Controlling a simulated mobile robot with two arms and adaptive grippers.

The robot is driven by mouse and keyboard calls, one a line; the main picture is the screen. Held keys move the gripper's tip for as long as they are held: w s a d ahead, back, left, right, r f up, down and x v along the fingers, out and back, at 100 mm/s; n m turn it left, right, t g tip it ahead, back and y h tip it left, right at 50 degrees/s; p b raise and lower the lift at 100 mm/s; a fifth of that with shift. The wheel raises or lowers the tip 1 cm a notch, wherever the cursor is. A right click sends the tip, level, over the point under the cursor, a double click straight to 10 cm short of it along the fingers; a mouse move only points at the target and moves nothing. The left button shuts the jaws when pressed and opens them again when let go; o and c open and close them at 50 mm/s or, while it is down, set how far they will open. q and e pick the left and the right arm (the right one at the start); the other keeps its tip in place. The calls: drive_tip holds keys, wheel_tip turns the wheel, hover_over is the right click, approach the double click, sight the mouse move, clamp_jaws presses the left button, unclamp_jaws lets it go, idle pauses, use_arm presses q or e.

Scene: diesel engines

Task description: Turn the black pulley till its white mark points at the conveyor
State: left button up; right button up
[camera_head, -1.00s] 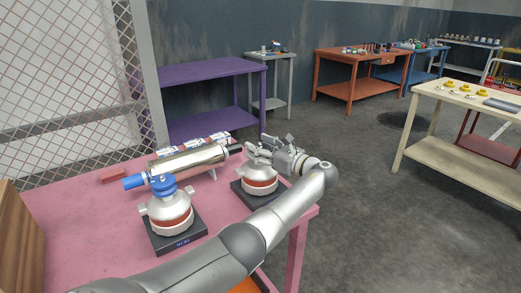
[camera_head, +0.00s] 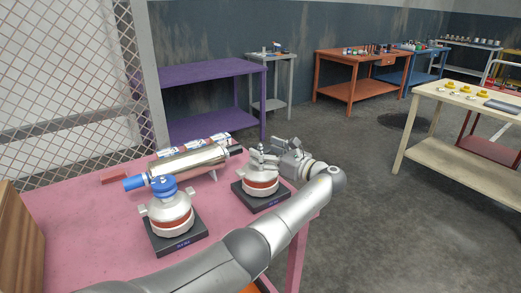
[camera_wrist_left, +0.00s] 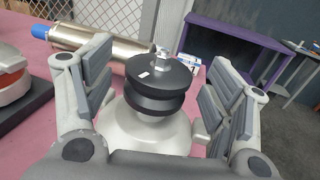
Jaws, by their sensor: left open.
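The black pulley (camera_wrist_left: 160,85) sits on top of a silver housing (camera_wrist_left: 145,132) in the left wrist view. My left gripper (camera_wrist_left: 154,92) is open, with one finger on each side of the pulley and gaps to both. In the head view my left gripper (camera_head: 264,158) is over the right-hand unit (camera_head: 261,183), and it largely hides the pulley there. I cannot clearly make out a conveyor. My right gripper is not in view.
A second unit with a blue pulley (camera_head: 164,186) stands to the left on the pink table (camera_head: 85,225). A silver cylinder with a blue end (camera_head: 190,161) lies behind both units. Red, white and blue items (camera_head: 200,146) lie behind it. A wire fence (camera_head: 80,80) stands at the back left.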

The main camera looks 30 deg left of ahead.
use_arm(q)
drive_tip(key=s+d, duration=0.1)
drive_tip(key=d, duration=0.8)
drive_tip(key=shift+s+d, duration=0.2)
drive_tip(key=shift+d, duration=0.15)
